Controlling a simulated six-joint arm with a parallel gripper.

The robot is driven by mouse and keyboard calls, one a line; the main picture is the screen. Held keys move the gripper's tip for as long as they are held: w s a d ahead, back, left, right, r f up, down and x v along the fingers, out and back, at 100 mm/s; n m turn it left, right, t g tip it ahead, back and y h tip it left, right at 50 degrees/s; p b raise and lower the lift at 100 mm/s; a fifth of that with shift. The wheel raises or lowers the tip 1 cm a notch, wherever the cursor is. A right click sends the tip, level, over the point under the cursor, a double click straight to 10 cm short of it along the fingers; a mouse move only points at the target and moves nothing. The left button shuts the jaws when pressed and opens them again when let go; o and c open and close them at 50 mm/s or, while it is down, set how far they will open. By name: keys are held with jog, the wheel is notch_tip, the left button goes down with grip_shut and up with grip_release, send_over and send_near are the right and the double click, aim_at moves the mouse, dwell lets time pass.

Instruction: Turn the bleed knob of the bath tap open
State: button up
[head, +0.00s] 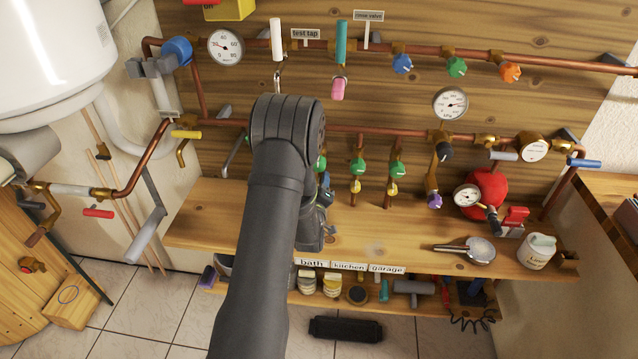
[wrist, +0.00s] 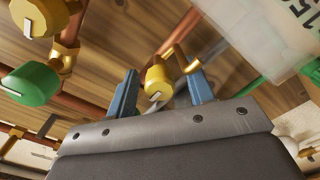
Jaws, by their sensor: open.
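In the wrist view a yellow knob (wrist: 158,84) with a white pointer mark sits on a brass fitting. It is between the two blue fingers of my gripper (wrist: 165,82), which is open, with a finger to each side of it. Whether either finger touches it is hard to tell. In the head view the "bath" label (head: 312,262) is on the shelf edge, below the leftmost tap branch. A green knob (head: 320,164) of that branch shows at the edge of my arm. My arm hides its yellow bleed knob and most of my gripper there.
To the right are the kitchen branch's green knob (head: 358,167) and yellow knob (head: 355,187), then the garage branch's green knob (head: 397,171) and yellow knob (head: 391,188). In the wrist view a green knob (wrist: 32,84) is at left. A copper pipe (head: 375,131) runs above.

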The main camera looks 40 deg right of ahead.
jog(key=shift+w+d, duration=0.25)
jog(key=shift+w, duration=0.05)
jog(key=shift+c, duration=0.5)
jog(key=c, duration=0.9)
